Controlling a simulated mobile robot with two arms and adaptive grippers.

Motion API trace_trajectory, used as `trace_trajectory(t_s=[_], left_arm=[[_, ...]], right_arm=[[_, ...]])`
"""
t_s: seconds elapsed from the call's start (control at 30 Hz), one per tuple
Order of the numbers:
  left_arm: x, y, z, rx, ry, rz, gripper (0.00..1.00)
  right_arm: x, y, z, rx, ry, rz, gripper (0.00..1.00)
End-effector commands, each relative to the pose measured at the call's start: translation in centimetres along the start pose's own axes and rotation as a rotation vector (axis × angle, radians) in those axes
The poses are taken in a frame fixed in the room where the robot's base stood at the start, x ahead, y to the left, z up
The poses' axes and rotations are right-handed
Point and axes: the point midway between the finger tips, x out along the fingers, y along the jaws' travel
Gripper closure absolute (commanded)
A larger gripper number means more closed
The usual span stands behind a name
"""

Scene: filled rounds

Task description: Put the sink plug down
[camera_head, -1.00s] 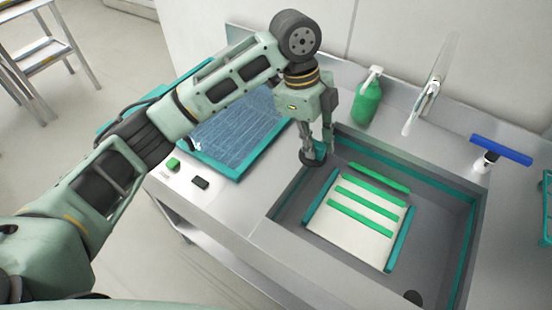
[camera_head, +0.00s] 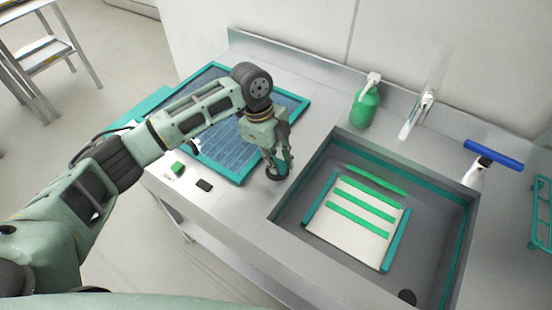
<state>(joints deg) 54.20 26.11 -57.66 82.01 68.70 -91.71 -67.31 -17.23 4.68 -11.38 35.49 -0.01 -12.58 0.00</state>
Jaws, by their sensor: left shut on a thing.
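My left gripper (camera_head: 280,166) comes in from the left and points down, with its fingers shut on the sink plug (camera_head: 276,176). The plug is a small dark round disc, partly covered by the fingers. It is over the steel counter (camera_head: 270,205), between the blue mat and the sink's left edge. I cannot tell whether it touches the counter. The sink (camera_head: 310,178) is at the right, with a dark round drain hole (camera_head: 407,297) near its front right. My right gripper is not in view.
A white board with green strips (camera_head: 350,228) lies in the sink. The teal-edged blue mat (camera_head: 225,155) is left of the gripper. A green sponge (camera_head: 178,168) and a dark block (camera_head: 204,185) lie near the front edge. A green soap bottle (camera_head: 364,106), faucet (camera_head: 415,115) and blue-headed squeegee (camera_head: 493,155) stand around the sink.

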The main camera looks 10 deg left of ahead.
Motion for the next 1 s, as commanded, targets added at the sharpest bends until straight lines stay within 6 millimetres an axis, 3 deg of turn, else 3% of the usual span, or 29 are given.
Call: trace_trajectory(t_s=[0.2, 0.23, 0.43, 0.77, 0.87, 1.0], left_arm=[[0.3, 0.0, 0.0, 0.0, 0.001, 0.0, 1.0], [0.3, 0.0, 0.0, 0.0, 0.001, 0.0, 0.82], [0.2, 0.0, 0.0, 0.0, 0.001, 0.0, 0.64], [0.0, 0.0, 0.0, 0.0, 0.0, 0.0, 0.64], [-0.8, -0.1, 0.0, 0.001, 0.001, -0.003, 0.64], [-3.2, -0.1, 0.1, 0.0, -0.001, -0.005, 0.64]], right_arm=[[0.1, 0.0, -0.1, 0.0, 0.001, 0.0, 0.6], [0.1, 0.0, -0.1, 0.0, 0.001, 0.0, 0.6], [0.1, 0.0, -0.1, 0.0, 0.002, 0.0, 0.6], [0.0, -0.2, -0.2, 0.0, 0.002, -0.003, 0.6], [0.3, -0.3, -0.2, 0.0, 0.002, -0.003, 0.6], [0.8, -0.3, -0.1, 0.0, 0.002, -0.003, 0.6]])
